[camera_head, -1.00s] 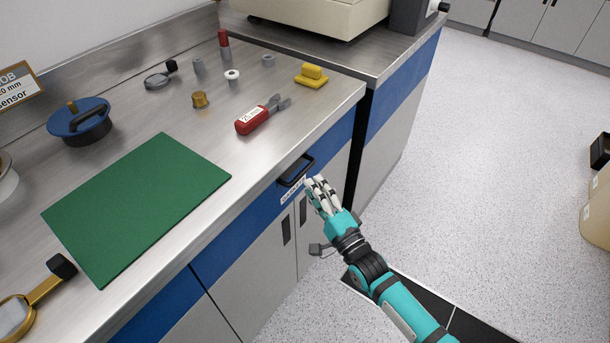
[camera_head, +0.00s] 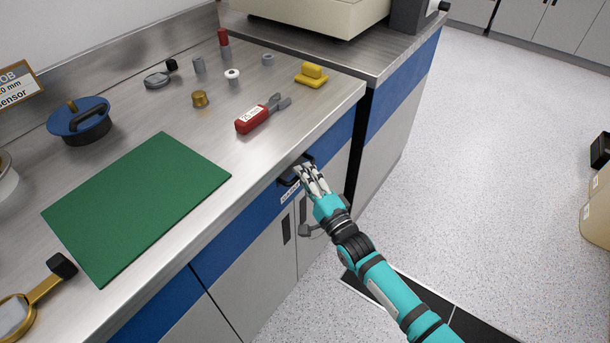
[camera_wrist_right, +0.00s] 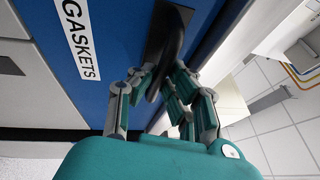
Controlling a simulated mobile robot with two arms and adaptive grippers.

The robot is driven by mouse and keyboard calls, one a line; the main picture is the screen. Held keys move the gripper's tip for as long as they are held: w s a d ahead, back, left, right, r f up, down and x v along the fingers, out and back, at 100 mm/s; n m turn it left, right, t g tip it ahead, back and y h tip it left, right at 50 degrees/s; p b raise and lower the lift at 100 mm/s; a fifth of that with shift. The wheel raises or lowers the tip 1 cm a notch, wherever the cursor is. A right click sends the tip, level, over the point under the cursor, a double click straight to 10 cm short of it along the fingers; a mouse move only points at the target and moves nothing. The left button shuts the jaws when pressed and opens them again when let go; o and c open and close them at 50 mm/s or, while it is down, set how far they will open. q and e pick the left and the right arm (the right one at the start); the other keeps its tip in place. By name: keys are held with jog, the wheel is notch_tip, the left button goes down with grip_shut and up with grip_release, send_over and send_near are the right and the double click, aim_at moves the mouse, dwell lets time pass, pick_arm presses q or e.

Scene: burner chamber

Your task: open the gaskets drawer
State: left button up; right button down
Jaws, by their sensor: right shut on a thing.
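The gaskets drawer has a blue front (camera_wrist_right: 112,22) with a white label reading GASKETS (camera_wrist_right: 77,36) in the right wrist view. Its black handle (camera_wrist_right: 172,45) sticks out beside the label. In the head view the drawer handle (camera_head: 289,176) is under the counter's front edge, partly covered by my fingers. My right gripper (camera_head: 306,175) is at the handle, and its fingers (camera_wrist_right: 158,84) are closed around the handle's bar in the right wrist view. The drawer front looks flush with the cabinet. My left gripper is not in view.
The steel counter holds a green mat (camera_head: 137,203), a red-handled tool (camera_head: 254,119), a yellow block (camera_head: 311,76) and a blue-lidded pot (camera_head: 81,122). Grey cupboard doors (camera_head: 262,262) are below the drawers. The floor (camera_head: 470,190) to the right is open.

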jog(key=shift+s, duration=0.1)
dwell(0.3)
jog(key=s+d+p, duration=0.2)
jog(key=s+d, duration=0.7)
jog(key=d, duration=0.3)
jog(key=s+d+p, duration=0.3)
jog(key=s+d, duration=0.6)
jog(key=d, duration=0.3)
jog(key=shift+d+f, duration=0.15)
jog(key=shift+d, duration=0.2)
jog(key=c, duration=1.4)
grip_release()
jog(key=shift+w, duration=0.1)
jog(key=shift+o, duration=0.2)
jog(key=v, duration=1.2)
